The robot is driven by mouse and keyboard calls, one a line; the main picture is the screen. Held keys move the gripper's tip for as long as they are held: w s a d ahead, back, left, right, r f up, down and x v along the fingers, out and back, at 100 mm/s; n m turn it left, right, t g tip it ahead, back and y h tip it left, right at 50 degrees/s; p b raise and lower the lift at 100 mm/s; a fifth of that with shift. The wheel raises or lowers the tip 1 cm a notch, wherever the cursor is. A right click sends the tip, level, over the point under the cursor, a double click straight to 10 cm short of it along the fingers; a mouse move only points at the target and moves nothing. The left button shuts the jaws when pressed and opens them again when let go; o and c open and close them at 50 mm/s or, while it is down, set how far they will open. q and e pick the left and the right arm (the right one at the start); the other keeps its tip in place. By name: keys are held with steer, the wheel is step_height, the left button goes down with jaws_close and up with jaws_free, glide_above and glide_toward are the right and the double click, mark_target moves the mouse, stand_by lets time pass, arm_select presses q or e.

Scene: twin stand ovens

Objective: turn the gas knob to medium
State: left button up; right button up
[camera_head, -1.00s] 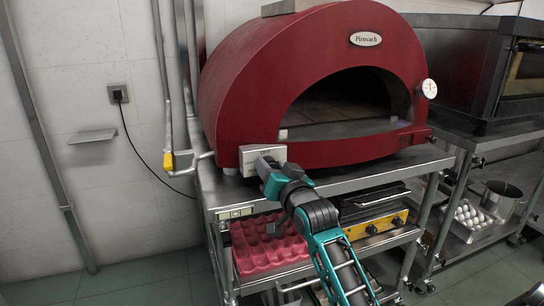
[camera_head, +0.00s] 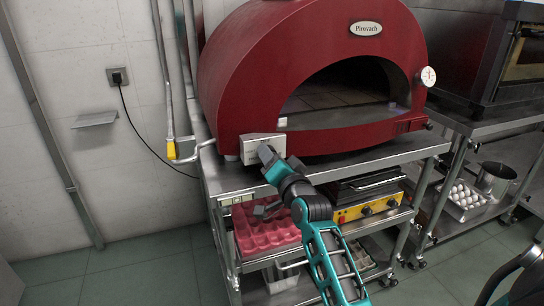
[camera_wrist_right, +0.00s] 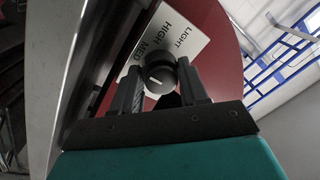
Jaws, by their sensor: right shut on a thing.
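The gas knob (camera_wrist_right: 160,72) is a round black knob with a white mark, on the control plate of the red oven. The control plate (camera_wrist_right: 172,38) reads LIGHT, HIGH and MED in the right wrist view. I cannot tell for sure which word the mark lines up with. My right gripper (camera_wrist_right: 161,82) is shut on the knob, one dark finger on each side. In the head view the plate (camera_head: 252,141) sits low at the oven's front left, and my right gripper (camera_head: 266,155) covers the knob. My left gripper is not in view.
The red dome oven (camera_head: 240,90) stands on a steel stand (camera_head: 375,160). A pink egg tray (camera_head: 262,236) and a yellow-fronted appliance (camera_head: 368,208) are on the shelf below. A yellow-handled pipe valve (camera_head: 171,150) is at left. A second oven (camera_head: 478,55) stands right.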

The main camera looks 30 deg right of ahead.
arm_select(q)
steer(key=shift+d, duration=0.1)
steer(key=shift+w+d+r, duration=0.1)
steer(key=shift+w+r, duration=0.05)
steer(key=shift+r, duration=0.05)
arm_select(e)
steer(key=o, duration=1.1)
steer(key=shift+c, duration=0.2)
arm_select(q)
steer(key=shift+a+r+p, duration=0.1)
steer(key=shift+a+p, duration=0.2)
steer(key=shift+p, duration=0.15)
arm_select(e)
steer(key=v, duration=1.3)
